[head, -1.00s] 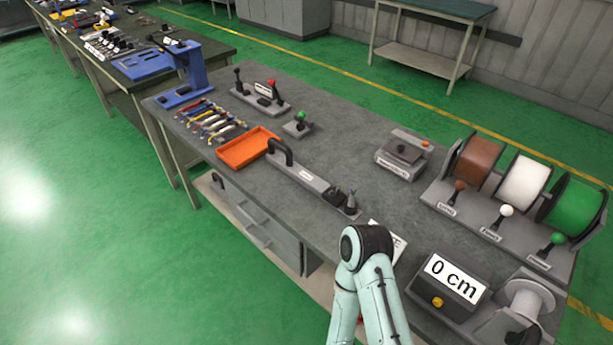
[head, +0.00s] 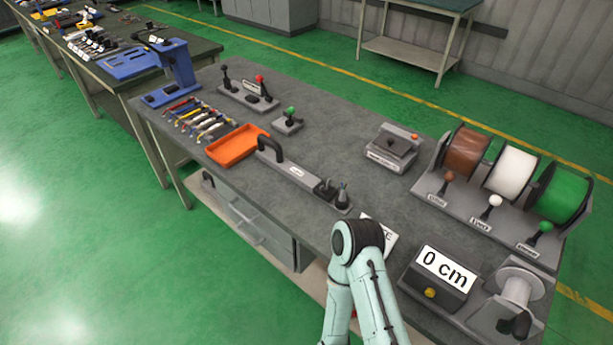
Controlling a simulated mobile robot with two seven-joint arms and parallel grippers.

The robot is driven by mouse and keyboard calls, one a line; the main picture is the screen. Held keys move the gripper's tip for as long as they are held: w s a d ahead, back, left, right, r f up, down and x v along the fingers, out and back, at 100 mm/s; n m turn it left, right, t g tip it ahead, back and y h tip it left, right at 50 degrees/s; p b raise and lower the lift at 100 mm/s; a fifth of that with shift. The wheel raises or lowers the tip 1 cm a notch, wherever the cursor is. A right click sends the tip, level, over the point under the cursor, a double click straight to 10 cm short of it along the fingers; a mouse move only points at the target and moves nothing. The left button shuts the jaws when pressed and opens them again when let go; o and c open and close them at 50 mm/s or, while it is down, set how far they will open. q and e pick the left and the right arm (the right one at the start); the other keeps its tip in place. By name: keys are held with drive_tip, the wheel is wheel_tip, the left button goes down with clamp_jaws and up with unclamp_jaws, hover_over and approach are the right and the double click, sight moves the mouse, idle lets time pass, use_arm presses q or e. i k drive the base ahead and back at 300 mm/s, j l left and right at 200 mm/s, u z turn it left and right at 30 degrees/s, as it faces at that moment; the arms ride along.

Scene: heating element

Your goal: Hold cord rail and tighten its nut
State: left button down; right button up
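No part that I can surely name as the cord rail or its nut shows. A long grey bar fixture (head: 294,172) with a black handle lies along the front of the workbench (head: 330,125). Small black parts (head: 333,192) sit at its right end, too small to make out. One of my arms, pale green with a black joint, rises from the bottom centre, in front of the bench edge. Its gripper is not visible, and the other arm is out of view.
An orange tray (head: 236,146) and several coloured tools (head: 199,121) lie at the left. Wire spools (head: 513,174), a "0 cm" display (head: 438,275) and a grey winder (head: 514,291) stand at the right. A grey box device (head: 392,148) stands at the back. The bench middle is clear.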

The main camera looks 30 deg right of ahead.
sight(324, 186)
drive_tip(key=i+z, duration=0.1)
drive_tip(key=z, duration=1.2)
drive_tip(key=i+j+z, duration=0.15)
drive_tip(key=z, duration=0.15)
drive_tip(key=j+z, duration=0.35)
drive_tip(key=i+j+z, duration=0.1)
drive_tip(key=j+z, duration=0.2)
drive_tip(key=j, duration=0.1)
